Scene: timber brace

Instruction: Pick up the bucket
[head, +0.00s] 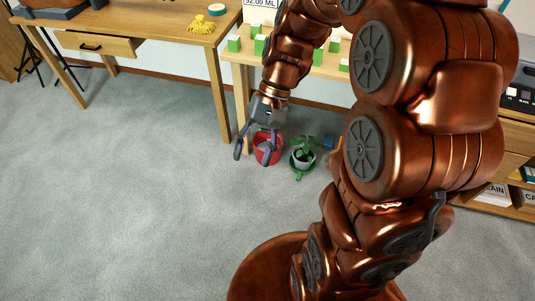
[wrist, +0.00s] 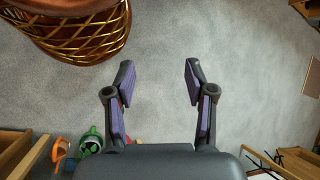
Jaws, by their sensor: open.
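A red bucket (head: 276,153) stands on the grey floor in the head view, in front of the wooden table with green blocks. Its inside looks grey. My gripper (head: 252,152) is open and empty, pointing down. In the head view one finger is left of the bucket and the other overlaps it in front; the height gap between them is unclear.
A small blue thing (head: 328,142) lies farther right. The wooden table (head: 240,57) stands behind. The floor to the left is clear.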

